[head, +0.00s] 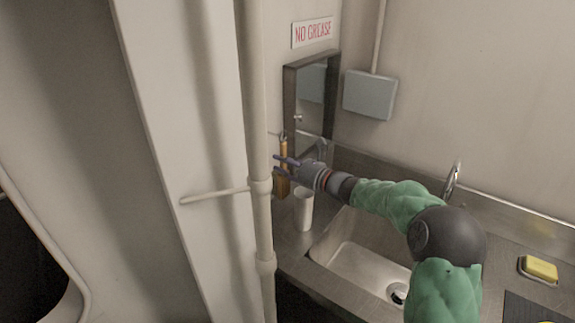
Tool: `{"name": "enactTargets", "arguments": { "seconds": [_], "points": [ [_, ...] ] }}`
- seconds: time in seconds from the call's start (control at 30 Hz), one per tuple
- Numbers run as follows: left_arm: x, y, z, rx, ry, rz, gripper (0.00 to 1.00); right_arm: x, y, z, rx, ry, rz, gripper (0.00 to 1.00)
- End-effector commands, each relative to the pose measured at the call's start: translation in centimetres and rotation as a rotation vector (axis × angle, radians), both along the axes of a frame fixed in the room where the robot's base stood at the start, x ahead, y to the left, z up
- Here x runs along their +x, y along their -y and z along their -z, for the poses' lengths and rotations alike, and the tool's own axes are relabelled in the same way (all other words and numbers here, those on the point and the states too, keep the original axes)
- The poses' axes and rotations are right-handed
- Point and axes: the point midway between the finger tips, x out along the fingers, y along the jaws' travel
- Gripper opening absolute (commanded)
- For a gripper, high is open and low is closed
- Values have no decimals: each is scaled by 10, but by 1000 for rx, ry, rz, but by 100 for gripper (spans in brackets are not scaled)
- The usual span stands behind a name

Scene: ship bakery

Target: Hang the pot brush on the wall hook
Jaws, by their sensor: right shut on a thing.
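The pot brush (282,186) is upright by the wall, with an orange-brown handle at the top and a wider head below. My right gripper (280,166) is shut on the brush at its handle. A small dark wall hook (276,134) sticks out at the top of the handle. The brush top and the hook overlap in the head view, and I cannot tell whether the brush's loop is around the hook or only beside it. My fingers hide part of the handle. My left gripper is not in view.
A vertical pipe (255,90) stands just left of the brush. A white cup (303,209) stands below my gripper, beside the sink (355,257). A framed mirror (313,100), a grey box (370,94), a tap (452,180) and a yellow sponge (541,267) are nearby.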

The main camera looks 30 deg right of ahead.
Motion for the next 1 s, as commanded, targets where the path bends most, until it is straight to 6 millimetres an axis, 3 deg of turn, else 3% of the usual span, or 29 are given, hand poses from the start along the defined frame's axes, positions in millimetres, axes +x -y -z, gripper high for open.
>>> {"name": "enactTargets", "arguments": {
  "seconds": [0.6,1.0],
  "points": [
    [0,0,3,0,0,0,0,28,-11,6,-1,0,0,1],
    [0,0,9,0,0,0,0,35,-14,11,-1,1,0,1]
  ]
}}
